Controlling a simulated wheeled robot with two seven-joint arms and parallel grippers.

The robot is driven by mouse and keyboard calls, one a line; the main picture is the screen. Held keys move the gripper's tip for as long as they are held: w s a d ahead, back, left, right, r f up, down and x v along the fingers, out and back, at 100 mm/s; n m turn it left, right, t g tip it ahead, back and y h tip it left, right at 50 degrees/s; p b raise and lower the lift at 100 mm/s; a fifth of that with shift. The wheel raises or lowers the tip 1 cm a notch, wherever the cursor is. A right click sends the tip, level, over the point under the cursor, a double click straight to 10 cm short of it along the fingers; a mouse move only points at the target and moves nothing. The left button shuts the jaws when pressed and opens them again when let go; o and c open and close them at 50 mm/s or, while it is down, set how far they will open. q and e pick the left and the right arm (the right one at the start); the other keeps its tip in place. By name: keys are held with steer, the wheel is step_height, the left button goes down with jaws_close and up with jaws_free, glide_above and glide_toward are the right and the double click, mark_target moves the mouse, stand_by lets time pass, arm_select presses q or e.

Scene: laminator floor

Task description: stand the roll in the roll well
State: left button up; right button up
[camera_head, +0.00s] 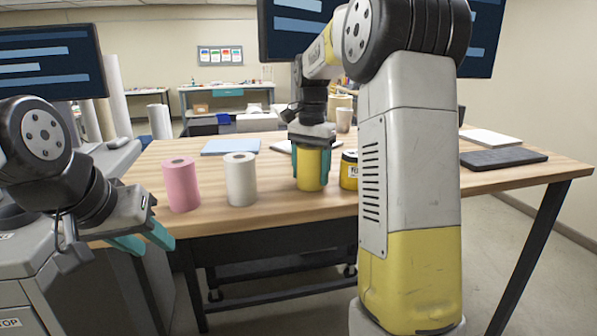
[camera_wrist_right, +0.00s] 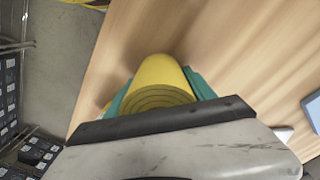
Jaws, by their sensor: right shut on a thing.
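A yellow roll (camera_head: 309,172) is upright between the teal fingers of my right gripper (camera_head: 311,166), which is shut on it. It also shows in the right wrist view (camera_wrist_right: 160,82), between the same fingers. Its lower end is at or just above the wooden table; I cannot tell if it touches. A pink roll (camera_head: 181,186) and a white roll (camera_head: 240,181) stand upright on the table to its left. My left gripper (camera_head: 142,242) is open and empty, low at the table's left front. I cannot make out the roll well.
A yellow container with a black top and a label (camera_head: 349,170) stands just right of the held roll, partly hidden by my arm. The wooden table (camera_head: 290,214) has bare room in front.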

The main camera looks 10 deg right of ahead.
steer(key=shift+f, duration=0.1)
steer(key=o, duration=1.6)
